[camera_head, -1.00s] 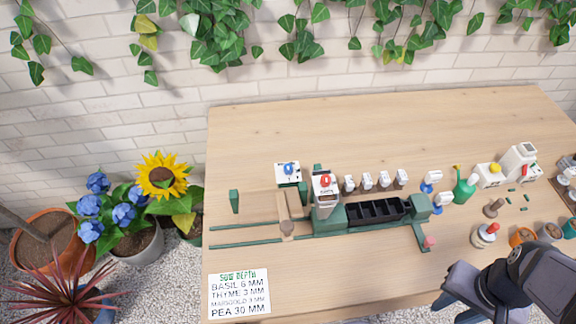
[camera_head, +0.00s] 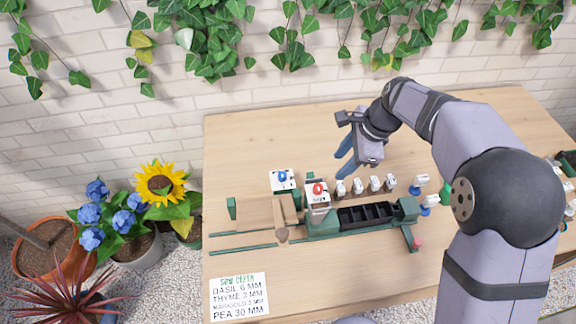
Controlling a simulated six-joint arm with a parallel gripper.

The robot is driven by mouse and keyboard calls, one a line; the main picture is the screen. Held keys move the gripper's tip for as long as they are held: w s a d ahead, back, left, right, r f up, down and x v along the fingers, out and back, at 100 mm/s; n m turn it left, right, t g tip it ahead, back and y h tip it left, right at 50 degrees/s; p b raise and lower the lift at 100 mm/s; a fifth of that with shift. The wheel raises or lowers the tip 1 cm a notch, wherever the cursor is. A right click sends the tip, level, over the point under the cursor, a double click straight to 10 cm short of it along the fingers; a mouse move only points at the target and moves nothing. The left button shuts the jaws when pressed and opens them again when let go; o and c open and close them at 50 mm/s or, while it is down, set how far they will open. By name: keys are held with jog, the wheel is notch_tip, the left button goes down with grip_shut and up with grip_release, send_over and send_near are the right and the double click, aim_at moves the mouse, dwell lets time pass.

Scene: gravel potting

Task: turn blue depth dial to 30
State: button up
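The blue depth dial (camera_head: 282,175) sits on a white panel (camera_head: 291,185) at the back of the green seeding rig. Its setting is too small to read. My gripper (camera_head: 344,158) is above the table, to the right of the blue dial and a little behind it, apart from it. Its blue-grey fingers point down and left; whether they are parted is not clear. A red dial (camera_head: 318,188) is on a white box just right of and in front of the blue dial. The sow depth card (camera_head: 239,297) lists pea at 30 mm.
A black tray (camera_head: 370,216) sits in the green rig (camera_head: 322,224). Several white-labelled packets (camera_head: 373,183) stand behind it. My arm hides much of the table's right side. The table (camera_head: 255,140) is clear behind and left of the dials.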

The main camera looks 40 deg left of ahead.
jog(key=a+m, duration=0.1)
jog(key=a, duration=0.4)
jog(key=m+g+b, duration=0.1)
jog(key=m+b, duration=0.1)
send_near(282, 174)
jog(key=f, duration=0.1)
jog(key=shift+y, duration=0.3)
jog(key=shift+p+x, duration=1.4)
jog(key=shift+x, duration=2.25)
jog(key=shift+d, duration=0.1)
grip_shut()
